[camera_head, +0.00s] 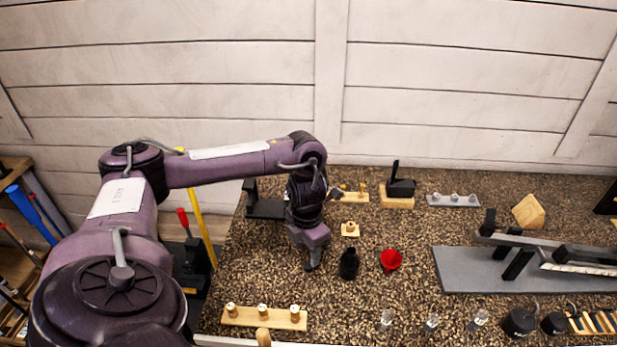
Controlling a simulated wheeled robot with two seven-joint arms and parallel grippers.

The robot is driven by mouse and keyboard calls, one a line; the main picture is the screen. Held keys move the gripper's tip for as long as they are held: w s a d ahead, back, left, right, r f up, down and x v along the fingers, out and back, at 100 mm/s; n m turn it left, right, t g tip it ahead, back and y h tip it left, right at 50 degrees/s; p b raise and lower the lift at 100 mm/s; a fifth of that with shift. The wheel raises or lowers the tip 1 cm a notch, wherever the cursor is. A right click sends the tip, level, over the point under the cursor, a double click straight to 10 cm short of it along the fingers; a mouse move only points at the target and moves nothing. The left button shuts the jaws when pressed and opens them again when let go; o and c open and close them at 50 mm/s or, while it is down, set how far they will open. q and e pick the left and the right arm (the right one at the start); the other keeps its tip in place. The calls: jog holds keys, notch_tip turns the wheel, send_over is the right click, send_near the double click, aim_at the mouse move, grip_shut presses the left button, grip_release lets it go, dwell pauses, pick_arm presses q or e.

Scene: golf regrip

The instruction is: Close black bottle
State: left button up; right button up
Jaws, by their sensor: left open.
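The black bottle (349,264) stands upright on the speckled worktop (400,310), a little left of the middle. Its top is too small to tell whether a cap is on it. A small wooden block with a knob (350,229) sits just behind the bottle; I cannot tell if the knob is a cap. My left gripper (313,265) points down just left of the bottle, apart from it, and is open with nothing seen in it. My right gripper is not in view.
A red funnel-like cup (391,260) stands just right of the bottle. A wooden strip with pegs (264,318) lies at the front left. A grey mat (460,275) with a clamp stand is at right. Small clear glasses (432,322) stand along the front.

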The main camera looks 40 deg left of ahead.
aim_at(308, 265)
pick_arm(q)
jog(key=shift+s+d, duration=0.1)
jog(key=shift+f, duration=0.25)
notch_tip(308, 265, down, 4)
jog(key=shift+r+p, duration=0.15)
jog(key=shift+p, duration=1)
jog(key=shift+f, duration=0.45)
jog(key=shift+d, duration=0.1)
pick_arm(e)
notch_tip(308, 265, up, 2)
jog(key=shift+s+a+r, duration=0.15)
pick_arm(q)
jog(key=c, duration=1)
